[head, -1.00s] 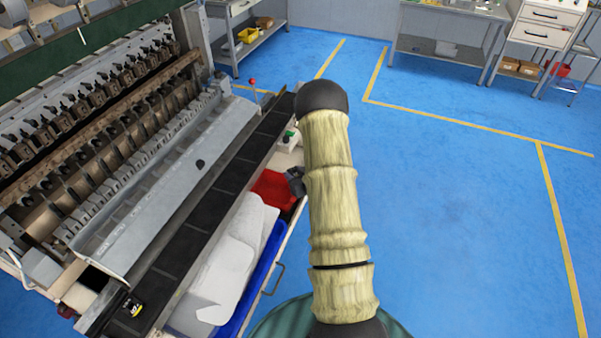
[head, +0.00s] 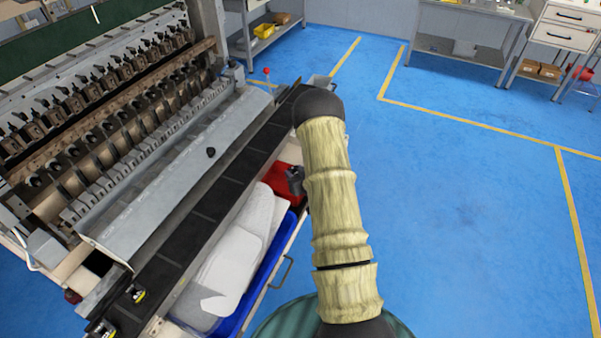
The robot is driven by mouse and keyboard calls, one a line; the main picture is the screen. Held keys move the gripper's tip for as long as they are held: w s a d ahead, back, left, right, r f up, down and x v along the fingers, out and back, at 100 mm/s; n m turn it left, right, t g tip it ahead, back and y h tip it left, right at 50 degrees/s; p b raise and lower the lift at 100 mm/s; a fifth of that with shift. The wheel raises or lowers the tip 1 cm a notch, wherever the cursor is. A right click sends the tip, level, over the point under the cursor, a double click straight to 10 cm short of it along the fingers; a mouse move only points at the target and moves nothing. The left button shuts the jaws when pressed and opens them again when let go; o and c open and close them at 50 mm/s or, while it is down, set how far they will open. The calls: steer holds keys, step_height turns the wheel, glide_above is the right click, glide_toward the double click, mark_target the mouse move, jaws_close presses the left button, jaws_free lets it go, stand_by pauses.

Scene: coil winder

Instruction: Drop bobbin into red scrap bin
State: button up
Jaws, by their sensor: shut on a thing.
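The red scrap bin (head: 288,185) sits at the right end of the blue tray, beside the long machine. It is partly hidden by my gripper and arm. My gripper (head: 295,179) shows only as a small dark shape left of my tan-sleeved arm, over the red bin in the picture. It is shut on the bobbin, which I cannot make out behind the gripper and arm. How high the gripper is above the bin is unclear.
The coil winder (head: 130,130) fills the left, with a dark ledge (head: 190,235) along its front. A blue tray (head: 270,265) with white material (head: 235,245) lies beside it. Small black-yellow items (head: 138,294) lie on the ledge. Blue floor (head: 470,220) at right is clear.

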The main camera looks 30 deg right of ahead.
steer(key=shift+w+a+f, duration=0.25)
steer(key=shift+w+f, duration=0.05)
steer(key=o, duration=1.1)
steer(key=shift+a, duration=0.1)
steer(key=shift+c, duration=0.2)
steer(key=shift+s, duration=0.1)
steer(key=shift+s+r, duration=0.15)
steer(key=shift+s, duration=0.4)
steer(key=b+v, duration=0.3)
steer(key=v, duration=1.3)
steer(key=shift+r, duration=0.15)
